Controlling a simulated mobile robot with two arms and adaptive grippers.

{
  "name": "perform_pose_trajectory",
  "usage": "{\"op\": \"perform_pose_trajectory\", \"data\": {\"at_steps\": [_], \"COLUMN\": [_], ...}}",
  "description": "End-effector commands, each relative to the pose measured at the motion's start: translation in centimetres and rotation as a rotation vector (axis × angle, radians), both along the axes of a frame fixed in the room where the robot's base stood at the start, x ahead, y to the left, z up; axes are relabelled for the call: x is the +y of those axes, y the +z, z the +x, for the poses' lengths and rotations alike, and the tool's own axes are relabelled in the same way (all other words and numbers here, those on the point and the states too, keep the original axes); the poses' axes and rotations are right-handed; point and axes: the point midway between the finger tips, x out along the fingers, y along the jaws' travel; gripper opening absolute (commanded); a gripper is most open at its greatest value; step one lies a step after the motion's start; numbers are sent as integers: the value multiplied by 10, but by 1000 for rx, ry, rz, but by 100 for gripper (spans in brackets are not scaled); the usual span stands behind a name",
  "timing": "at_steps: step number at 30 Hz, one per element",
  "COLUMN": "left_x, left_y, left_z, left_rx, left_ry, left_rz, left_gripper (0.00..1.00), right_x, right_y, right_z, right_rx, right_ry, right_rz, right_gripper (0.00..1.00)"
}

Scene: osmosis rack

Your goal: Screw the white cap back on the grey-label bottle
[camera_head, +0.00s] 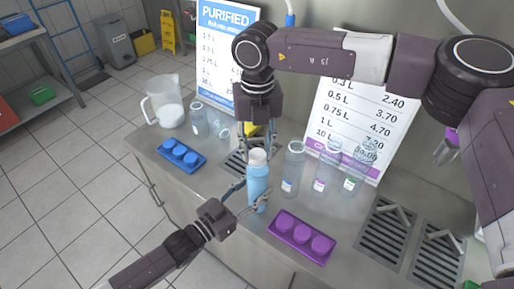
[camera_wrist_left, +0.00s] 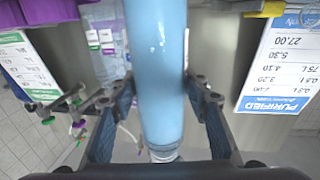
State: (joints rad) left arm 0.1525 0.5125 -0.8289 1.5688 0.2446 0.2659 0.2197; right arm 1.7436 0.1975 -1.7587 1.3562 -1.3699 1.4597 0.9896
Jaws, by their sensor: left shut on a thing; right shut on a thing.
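The bottle (camera_head: 257,189) filled with light blue stands upright at the counter's front edge; its label is not visible. My left gripper (camera_head: 250,198) is shut around its body from the front left. In the left wrist view the bottle (camera_wrist_left: 158,70) runs between the two fingers (camera_wrist_left: 160,110), with its narrow neck end low in the picture. The white cap (camera_head: 257,156) sits at the bottle's top. My right gripper (camera_head: 258,147) reaches down from above and is shut on the cap. Whether the thread is engaged cannot be seen.
Clear bottles with blue (camera_head: 291,168), purple (camera_head: 325,168) and green (camera_head: 355,170) labels stand close on the right. A purple cap tray (camera_head: 275,229) lies at the front, a blue one (camera_head: 161,147) at left. A jug (camera_head: 166,103) and sign boards (camera_head: 221,62) stand behind.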

Motion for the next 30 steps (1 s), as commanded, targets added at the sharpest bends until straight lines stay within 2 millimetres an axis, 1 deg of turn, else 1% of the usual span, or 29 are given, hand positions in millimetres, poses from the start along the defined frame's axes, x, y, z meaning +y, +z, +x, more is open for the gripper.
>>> {"op": "perform_pose_trajectory", "data": {"at_steps": [3,30], "left_x": [0,0], "left_y": [0,0], "left_z": [0,0], "left_rx": [0,0], "left_ry": [1,0], "left_rz": [1,1], "left_gripper": [0,0], "right_x": [0,-2], "right_y": [0,0], "right_z": [0,-1], "right_rx": [-1,-2], "right_ry": [-198,-1717], "right_rz": [1,0], "right_gripper": [23,23]}}
